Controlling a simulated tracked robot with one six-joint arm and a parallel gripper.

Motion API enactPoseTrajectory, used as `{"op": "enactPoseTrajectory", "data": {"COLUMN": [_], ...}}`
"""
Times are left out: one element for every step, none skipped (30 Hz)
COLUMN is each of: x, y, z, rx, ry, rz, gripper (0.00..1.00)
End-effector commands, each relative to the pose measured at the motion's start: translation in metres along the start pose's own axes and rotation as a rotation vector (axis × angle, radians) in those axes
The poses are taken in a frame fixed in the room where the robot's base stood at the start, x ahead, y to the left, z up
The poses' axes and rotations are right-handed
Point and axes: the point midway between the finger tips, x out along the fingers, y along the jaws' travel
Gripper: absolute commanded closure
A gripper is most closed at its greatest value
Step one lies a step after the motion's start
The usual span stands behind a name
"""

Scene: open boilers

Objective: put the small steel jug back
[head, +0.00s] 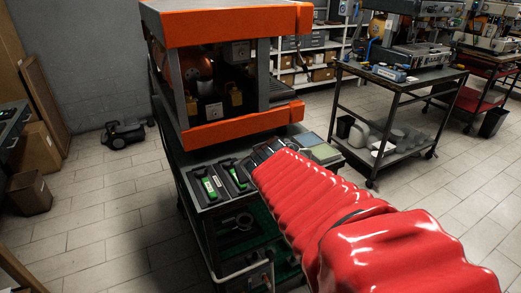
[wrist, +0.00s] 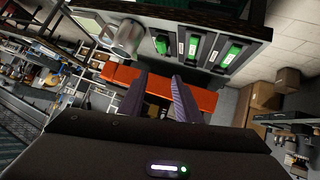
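The small steel jug (wrist: 124,36) shows in the wrist view at the upper left, beside the slots of the dark cart top (wrist: 262,32). Its handle points left in that view. My gripper (wrist: 160,76) is open and empty, its two dark fingers apart. The jug is beyond the fingertips and to their left, and I see no contact. In the head view my gripper (head: 268,148) is over the cart top, and I cannot make out the jug there; my red-sleeved arm covers that part.
Green-labelled tools (head: 211,188) lie in slots of the cart top. The orange boiler machine (head: 225,75) stands behind them. A black-framed trolley (head: 400,90) with blue items stands to the right.

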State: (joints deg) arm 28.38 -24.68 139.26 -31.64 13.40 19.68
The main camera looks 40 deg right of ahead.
Motion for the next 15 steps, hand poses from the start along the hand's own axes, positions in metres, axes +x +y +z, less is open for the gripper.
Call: {"op": "enactPoseTrajectory", "data": {"x": [0.011,0.016,0.022,0.027,0.032,0.038,0.042,0.046,0.052,0.055,0.059,0.064,0.068,0.071,0.075], "y": [0.017,0.025,0.035,0.043,0.051,0.06,0.067,0.076,0.086,0.093,0.1,0.108,0.114,0.12,0.128], "z": [-0.002,-0.004,-0.007,-0.008,-0.009,-0.01,-0.01,-0.011,-0.011,-0.011,-0.01,-0.008,-0.006,-0.004,-0.001], "rx": [0.009,0.012,0.016,0.018,0.02,0.022,0.024,0.025,0.029,0.03,0.033,0.035,0.037,0.04,0.044], "ry": [0.016,0.03,0.047,0.06,0.071,0.087,0.096,0.111,0.126,0.136,0.145,0.157,0.164,0.172,0.182], "rz": [0.023,0.033,0.043,0.05,0.055,0.059,0.058,0.068,0.073,0.073,0.07,0.067,0.062,0.058,0.05], "gripper": [0.69,0.69,0.69,0.69,0.69,0.69,0.69,0.69,0.69,0.69,0.69,0.69,0.69,0.69,0.69]}}
